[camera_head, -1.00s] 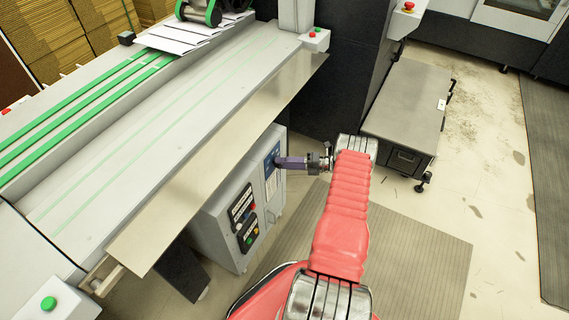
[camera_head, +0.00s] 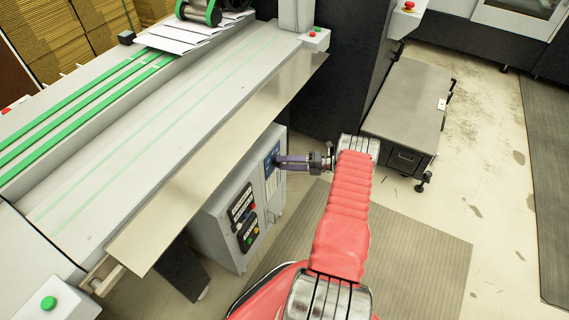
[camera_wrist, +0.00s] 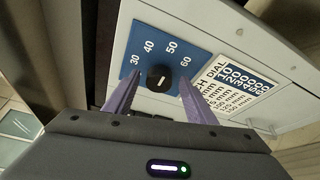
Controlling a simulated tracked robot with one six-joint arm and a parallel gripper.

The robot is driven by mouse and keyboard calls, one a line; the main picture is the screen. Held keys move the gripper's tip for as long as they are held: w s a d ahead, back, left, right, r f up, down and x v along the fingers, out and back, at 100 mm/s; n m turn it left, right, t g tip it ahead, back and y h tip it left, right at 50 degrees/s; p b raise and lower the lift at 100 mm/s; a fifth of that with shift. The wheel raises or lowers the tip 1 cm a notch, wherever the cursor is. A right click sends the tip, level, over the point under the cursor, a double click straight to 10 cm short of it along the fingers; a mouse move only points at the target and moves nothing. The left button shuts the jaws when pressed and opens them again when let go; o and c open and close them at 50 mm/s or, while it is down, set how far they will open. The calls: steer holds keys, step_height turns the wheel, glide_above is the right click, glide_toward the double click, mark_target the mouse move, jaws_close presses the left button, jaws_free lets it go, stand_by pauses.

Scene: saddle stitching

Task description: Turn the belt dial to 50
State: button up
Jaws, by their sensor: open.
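The belt dial is a black knob (camera_wrist: 159,78) with a short white mark on a blue plate (camera_wrist: 150,40), numbered 30, 40, 50 and 60. The mark points roughly up, toward the side of 40 and 50; I cannot tell the exact reading. My gripper (camera_head: 281,161) is at the control box's face, its purple fingers apart. In the wrist view the fingers lie on either side of the knob, with gaps between them and it. In the head view the fingers and the angle hide the knob.
The grey control box (camera_head: 222,228) carries a panel of buttons (camera_head: 250,234) left of the dial. A metal shelf edge (camera_head: 200,170) overhangs it. A grey cabinet (camera_head: 408,110) stands right of my arm. A white chart (camera_wrist: 235,85) lies beside the blue plate.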

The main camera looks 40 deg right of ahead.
steer(key=v, duration=1.3)
steer(key=shift+f, duration=0.15)
